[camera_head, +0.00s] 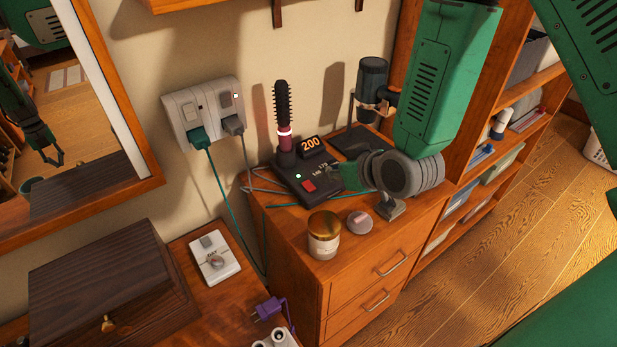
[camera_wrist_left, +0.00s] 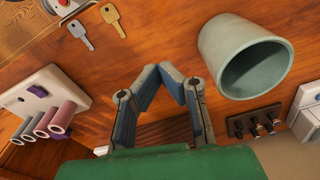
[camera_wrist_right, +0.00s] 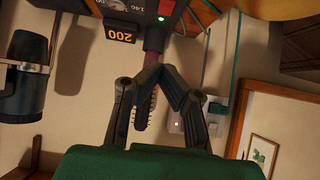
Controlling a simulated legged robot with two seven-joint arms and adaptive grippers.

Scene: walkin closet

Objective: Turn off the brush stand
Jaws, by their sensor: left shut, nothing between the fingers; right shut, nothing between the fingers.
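The brush stand (camera_head: 290,180) is a dark base on the wooden drawer cabinet, with a round brush (camera_head: 283,110) upright on it. Its display (camera_head: 311,143) reads 200 in orange, a green light (camera_head: 298,176) is lit, and a red switch (camera_head: 309,185) is on its top. My right gripper (camera_head: 331,171) is shut and empty, beside the base on its right. In the right wrist view, the display (camera_wrist_right: 120,37) and red switch (camera_wrist_right: 166,7) show beyond my shut fingers (camera_wrist_right: 170,72). My left gripper (camera_wrist_left: 172,72) is shut and empty over a wooden surface.
A wall outlet (camera_head: 186,112) holds a teal plug and a grey plug. A dark box (camera_head: 100,280) is at lower left. A grey-green cup (camera_wrist_left: 222,45) is beside my left gripper.

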